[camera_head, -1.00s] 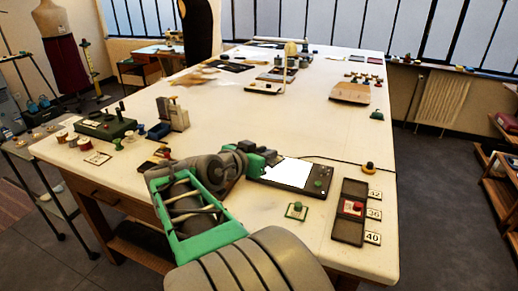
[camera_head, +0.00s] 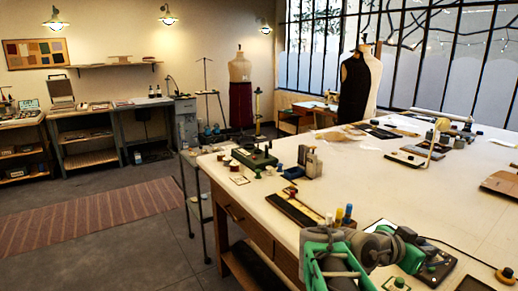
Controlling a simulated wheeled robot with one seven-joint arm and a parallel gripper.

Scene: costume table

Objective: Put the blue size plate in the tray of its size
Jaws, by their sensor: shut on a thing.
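My gripper (camera_head: 416,238) is over the near part of the table, at the end of my green and grey arm. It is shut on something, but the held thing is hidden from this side. I cannot make out a blue size plate anywhere. A size plate with a green knob (camera_head: 398,283) lies on the table at the bottom edge. A dark tray (camera_head: 474,285) shows only in part at the bottom right; its inside and size labels are cut off.
The middle of the white table (camera_head: 400,185) is clear.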

